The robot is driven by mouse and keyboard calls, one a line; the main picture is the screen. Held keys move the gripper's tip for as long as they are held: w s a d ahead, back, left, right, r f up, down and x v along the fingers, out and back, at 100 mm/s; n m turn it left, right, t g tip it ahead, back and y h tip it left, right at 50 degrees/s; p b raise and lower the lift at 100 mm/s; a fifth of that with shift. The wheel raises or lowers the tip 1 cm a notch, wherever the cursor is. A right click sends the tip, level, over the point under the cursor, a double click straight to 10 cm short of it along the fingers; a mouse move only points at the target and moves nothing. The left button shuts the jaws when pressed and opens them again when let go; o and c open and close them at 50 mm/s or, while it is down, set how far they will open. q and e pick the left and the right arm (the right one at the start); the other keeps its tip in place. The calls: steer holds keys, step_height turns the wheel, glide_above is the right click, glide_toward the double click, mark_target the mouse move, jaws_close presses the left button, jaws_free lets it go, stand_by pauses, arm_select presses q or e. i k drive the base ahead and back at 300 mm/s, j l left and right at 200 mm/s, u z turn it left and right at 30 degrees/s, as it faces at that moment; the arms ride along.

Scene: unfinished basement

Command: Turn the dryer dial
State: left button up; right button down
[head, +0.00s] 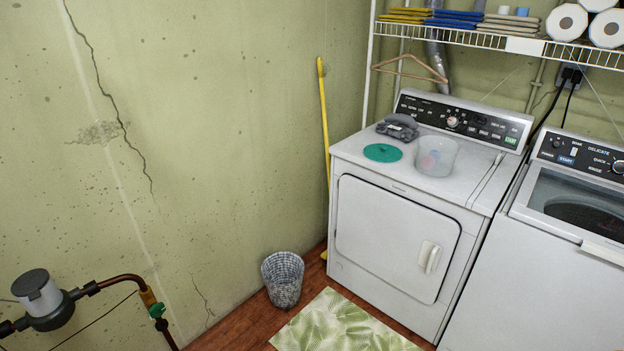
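The white dryer (395,235) stands against the back wall, right of the picture's middle, with its front door closed. Its dial (452,122) is a round light knob in the middle of the dark control panel (480,125) along the dryer's top rear edge. The dial is unobstructed, but too small to read its setting. A green start button (511,140) shows at the panel's right end. Neither of my grippers is in view.
On the dryer top lie a green disc (382,153), a clear tub (436,157) and a dark folded item (398,127). A washer (560,230) stands close on the right. A basket (283,279), a leaf-pattern mat (343,325) and a yellow pole (323,110) are nearby. A wire shelf (480,40) hangs above.

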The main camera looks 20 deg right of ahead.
mark_target(452, 122)
steer(key=z, duration=1.25)
